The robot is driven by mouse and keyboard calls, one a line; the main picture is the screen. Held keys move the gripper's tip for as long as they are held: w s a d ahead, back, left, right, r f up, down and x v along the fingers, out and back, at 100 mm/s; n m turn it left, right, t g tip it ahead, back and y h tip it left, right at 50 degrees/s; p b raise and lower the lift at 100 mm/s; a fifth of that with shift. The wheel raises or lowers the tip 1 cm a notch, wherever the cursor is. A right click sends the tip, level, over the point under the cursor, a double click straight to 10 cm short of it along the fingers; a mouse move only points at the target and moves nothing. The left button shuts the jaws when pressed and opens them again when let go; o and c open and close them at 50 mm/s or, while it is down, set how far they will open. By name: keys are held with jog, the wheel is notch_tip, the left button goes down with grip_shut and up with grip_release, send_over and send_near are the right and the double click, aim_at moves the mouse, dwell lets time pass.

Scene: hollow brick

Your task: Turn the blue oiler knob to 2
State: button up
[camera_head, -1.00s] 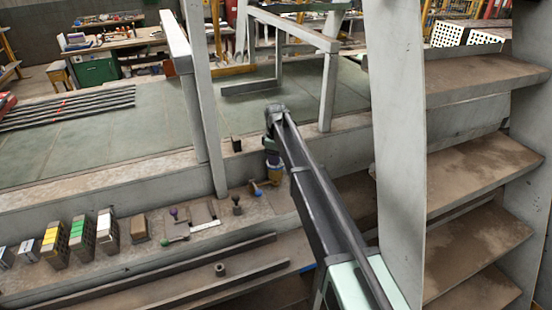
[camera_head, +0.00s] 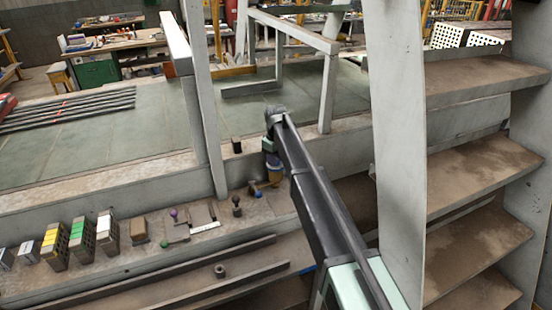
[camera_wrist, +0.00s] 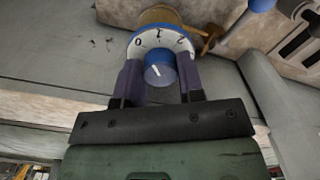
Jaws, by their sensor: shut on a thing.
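The blue oiler knob (camera_wrist: 159,70) sits between the two dark purple fingers of my gripper (camera_wrist: 159,78) in the wrist view. The fingers are shut on it from both sides. A white line on the knob's face points up and to the left. Behind the knob is a white dial (camera_wrist: 148,40) with the numbers 0, 1 and 2 from left to right along its upper part. The line points roughly between 0 and 1. In the head view my gripper (camera_head: 271,165) is over the brass-coloured oiler (camera_head: 273,179), and the knob is hidden there.
A purple-knobbed part (camera_head: 175,214) and a dark knobbed part (camera_head: 237,206) stand on the ledge to the left. Several coloured blocks (camera_head: 82,238) stand farther left. A pale upright post (camera_head: 207,110) rises left of my arm, and a shelf unit (camera_head: 398,150) stands close on its right.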

jog(key=m, duration=0.5)
jog(key=shift+m, duration=0.3)
jog(key=m, duration=0.5)
jog(key=shift+m, duration=0.4)
jog(key=o, duration=0.9)
notch_tip(320, 180, up, 11)
jog(key=p, duration=1)
jog(key=shift+f+p, duration=0.1)
jog(key=shift+p, duration=0.3)
